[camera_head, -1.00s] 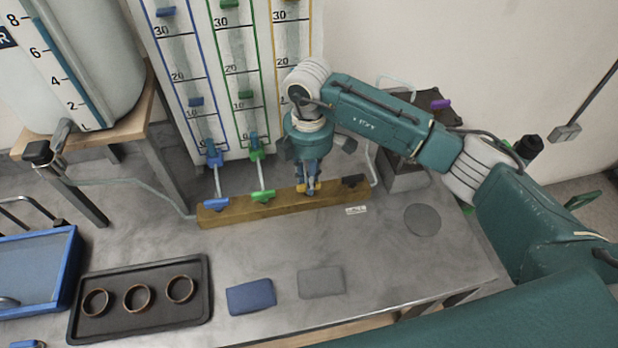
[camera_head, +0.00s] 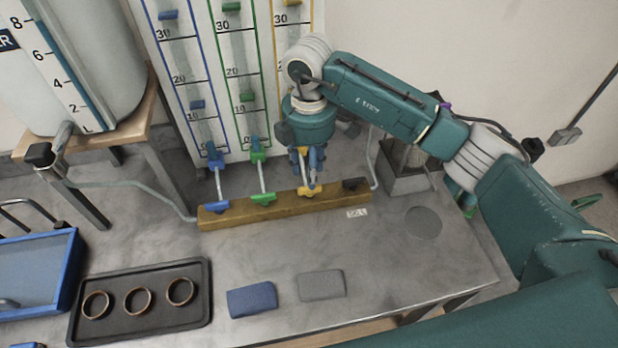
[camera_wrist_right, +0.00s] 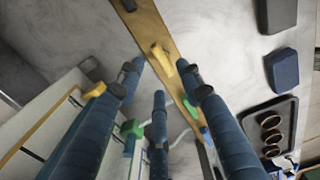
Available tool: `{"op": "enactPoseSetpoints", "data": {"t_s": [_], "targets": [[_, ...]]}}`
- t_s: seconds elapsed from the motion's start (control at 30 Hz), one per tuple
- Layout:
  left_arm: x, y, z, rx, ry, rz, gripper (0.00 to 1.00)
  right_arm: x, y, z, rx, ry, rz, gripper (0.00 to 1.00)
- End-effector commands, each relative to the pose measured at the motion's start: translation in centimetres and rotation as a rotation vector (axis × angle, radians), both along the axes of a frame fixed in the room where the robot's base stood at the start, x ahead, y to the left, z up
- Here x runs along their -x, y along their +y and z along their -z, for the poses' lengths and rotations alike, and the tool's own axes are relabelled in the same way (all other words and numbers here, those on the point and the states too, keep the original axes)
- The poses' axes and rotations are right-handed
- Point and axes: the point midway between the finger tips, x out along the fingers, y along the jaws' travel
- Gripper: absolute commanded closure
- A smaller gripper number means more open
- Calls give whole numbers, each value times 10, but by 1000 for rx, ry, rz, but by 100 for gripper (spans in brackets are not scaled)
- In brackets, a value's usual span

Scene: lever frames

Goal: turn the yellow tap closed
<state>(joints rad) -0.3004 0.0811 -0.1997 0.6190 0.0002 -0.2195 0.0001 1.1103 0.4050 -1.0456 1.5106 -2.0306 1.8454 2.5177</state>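The yellow tap (camera_head: 311,190) sits on the wooden manifold bar (camera_head: 240,213), between the green tap (camera_head: 263,198) and a black fitting (camera_head: 355,184). In the right wrist view the yellow tap handle (camera_wrist_right: 161,59) lies on the bar beyond the fingertips, with no finger closed around it. My right gripper (camera_head: 312,180) points down just above and behind the tap. In the right wrist view its blue fingers (camera_wrist_right: 162,80) are spread apart with nothing between them. My left gripper is not in view.
A blue tap (camera_head: 216,206) is at the bar's left end. A gauge panel (camera_head: 195,75) with blue, green and yellow columns stands behind. The table's middle is clear.

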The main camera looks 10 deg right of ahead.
Motion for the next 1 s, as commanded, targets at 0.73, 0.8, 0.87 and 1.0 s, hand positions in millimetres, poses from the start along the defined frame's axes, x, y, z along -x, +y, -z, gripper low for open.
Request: {"op": "enactPoseSetpoints", "data": {"t_s": [0.73,0.8,0.87,1.0], "targets": [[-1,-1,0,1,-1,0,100,0,1,-73,-2,-1,-1,64],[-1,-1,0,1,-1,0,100,0,1,-73,-2,-1,-1,64],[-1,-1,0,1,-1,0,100,0,1,-73,-2,-1,-1,64],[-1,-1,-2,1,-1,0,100,0,1,-75,-2,-1,-1,64]]}}
